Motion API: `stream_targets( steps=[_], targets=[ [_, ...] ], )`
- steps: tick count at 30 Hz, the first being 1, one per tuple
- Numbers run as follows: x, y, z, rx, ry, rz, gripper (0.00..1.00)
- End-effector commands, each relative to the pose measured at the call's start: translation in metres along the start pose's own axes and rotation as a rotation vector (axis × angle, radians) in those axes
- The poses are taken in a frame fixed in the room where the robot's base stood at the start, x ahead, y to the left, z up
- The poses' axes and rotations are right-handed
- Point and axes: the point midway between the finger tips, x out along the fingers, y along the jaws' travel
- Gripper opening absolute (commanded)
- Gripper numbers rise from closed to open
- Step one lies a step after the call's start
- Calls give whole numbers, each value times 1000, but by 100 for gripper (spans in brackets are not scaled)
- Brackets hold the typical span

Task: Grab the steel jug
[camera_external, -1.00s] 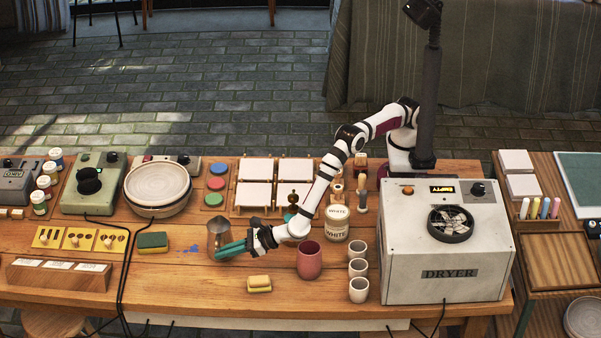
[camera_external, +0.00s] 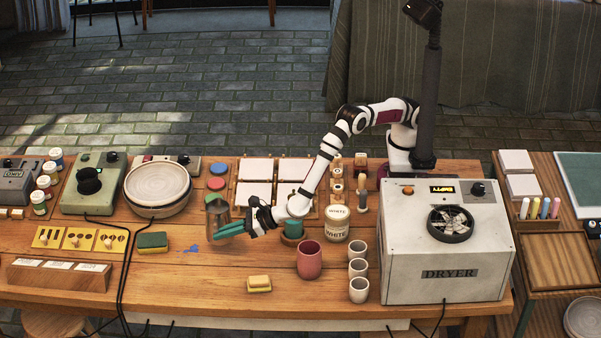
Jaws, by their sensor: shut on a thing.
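The steel jug (camera_external: 216,209) is a small grey metal vessel left of the middle of the wooden table, in front of the coloured discs. My gripper (camera_external: 229,229) reaches it from the right, with its teal fingers shut on the jug. The fingers cover the jug's lower part, and its base is hidden. It looks close to upright. I cannot tell for sure how far it is above the table.
A pink cup (camera_external: 309,260) and several small white cups (camera_external: 358,268) stand to the right. A yellow sponge (camera_external: 259,284) lies in front, a green sponge (camera_external: 153,242) to the left. A blue mark (camera_external: 191,249) is on the table.

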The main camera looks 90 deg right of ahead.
Motion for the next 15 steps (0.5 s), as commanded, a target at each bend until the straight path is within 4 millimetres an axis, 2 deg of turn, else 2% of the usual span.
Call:
stream_targets(
  steps=[9, 15],
  targets=[
    [-9, -48, 25, 1, -2, -1, 0],
    [-13, -73, 36, 0, -2, -1, 0]
  ],
)
